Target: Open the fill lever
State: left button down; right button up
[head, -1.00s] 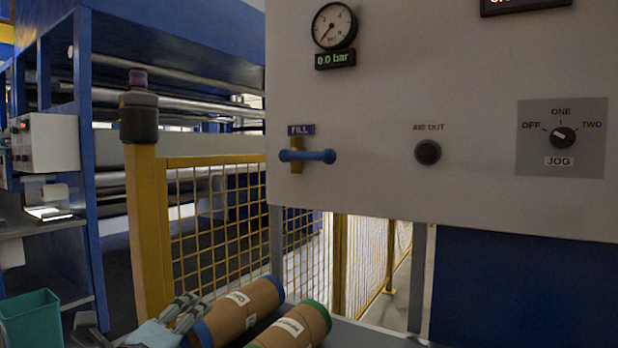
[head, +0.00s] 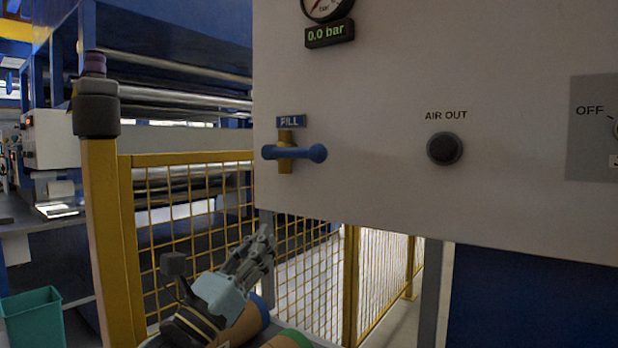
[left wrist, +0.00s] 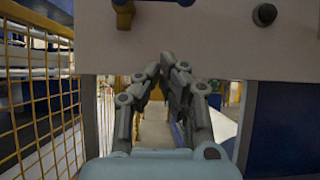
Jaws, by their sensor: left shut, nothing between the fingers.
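The fill lever (head: 294,152) is a blue bar lying horizontal on a brass valve body, under a blue FILL label (head: 290,121) on the pale panel (head: 380,185). My left gripper (head: 264,236) is below the lever and apart from it, pointing up toward the panel's lower edge. Its fingers are shut and empty. In the left wrist view the gripper (left wrist: 168,62) shows from behind, with the brass valve part (left wrist: 123,14) at the top, above and left of the fingertips. My right gripper is not in view.
A black AIR OUT port (head: 444,149) sits right of the lever. A gauge reading 0.0 bar (head: 330,33) is above. A yellow mesh fence (head: 190,235) and post (head: 108,240) stand left. Brown rolls (head: 240,325) lie below the gripper. A green bin (head: 33,318) is lower left.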

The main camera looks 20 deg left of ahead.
aim_at(293, 153)
pick_arm(q)
jog(key=s+r+p+x, duration=0.1)
jog(key=p+x, duration=0.4)
jog(key=x, duration=0.8)
jog(key=shift+s+a+r, duration=0.25)
jog(key=shift+s+r, duration=0.1)
jog(key=shift+r, duration=0.35)
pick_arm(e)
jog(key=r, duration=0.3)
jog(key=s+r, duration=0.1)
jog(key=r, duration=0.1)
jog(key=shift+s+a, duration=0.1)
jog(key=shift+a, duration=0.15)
pick_arm(q)
jog(key=shift+a, duration=0.25)
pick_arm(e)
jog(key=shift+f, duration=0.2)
